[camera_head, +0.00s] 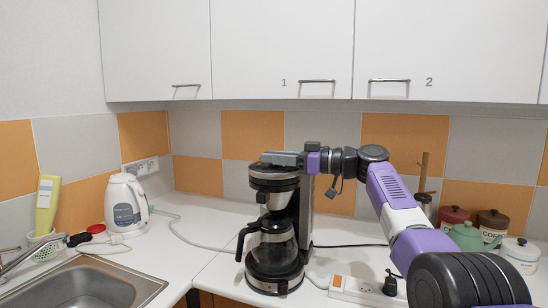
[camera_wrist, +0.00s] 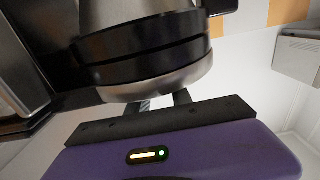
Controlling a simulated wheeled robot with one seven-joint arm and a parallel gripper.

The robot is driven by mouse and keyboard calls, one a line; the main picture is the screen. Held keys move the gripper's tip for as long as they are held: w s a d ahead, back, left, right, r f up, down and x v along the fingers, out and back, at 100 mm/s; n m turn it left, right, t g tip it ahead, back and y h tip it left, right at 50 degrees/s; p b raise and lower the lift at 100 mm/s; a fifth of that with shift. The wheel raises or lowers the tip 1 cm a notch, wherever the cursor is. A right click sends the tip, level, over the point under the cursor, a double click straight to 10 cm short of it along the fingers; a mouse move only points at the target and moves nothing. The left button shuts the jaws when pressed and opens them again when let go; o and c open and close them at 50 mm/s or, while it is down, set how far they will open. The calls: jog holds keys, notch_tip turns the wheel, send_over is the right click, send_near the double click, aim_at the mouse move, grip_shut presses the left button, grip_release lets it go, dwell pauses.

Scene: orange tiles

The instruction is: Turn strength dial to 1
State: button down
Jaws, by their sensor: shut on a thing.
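The coffee maker (camera_head: 275,284) is black and silver and stands on the counter with a glass jug (camera_head: 272,250) in it. My gripper (camera_head: 280,158) is at its top, reaching in from the right. In the wrist view the fingers (camera_wrist: 165,99) reach up from the purple gripper body, and their tips are hidden behind the coffee maker's round black and silver part (camera_wrist: 145,50). My gripper is shut on a part of the coffee maker, apparently the strength dial. The dial, its marks and its setting cannot be made out.
A white kettle (camera_head: 125,205) and the sink (camera_head: 82,286) are at left. A power strip (camera_head: 365,291) lies right of the coffee maker. A green teapot (camera_head: 467,236) and canisters (camera_head: 491,222) stand at right. White cupboards (camera_head: 280,45) hang above.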

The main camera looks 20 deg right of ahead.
jog(key=shift+f, duration=0.1)
jog(key=c, duration=1.1)
grip_release()
jog(key=shift+c, duration=0.2)
jog(key=shift+s+d, duration=0.1)
jog(key=b+v, duration=0.1)
jog(key=v, duration=0.6)
jog(key=shift+d, duration=0.2)
jog(key=shift+s, duration=0.15)
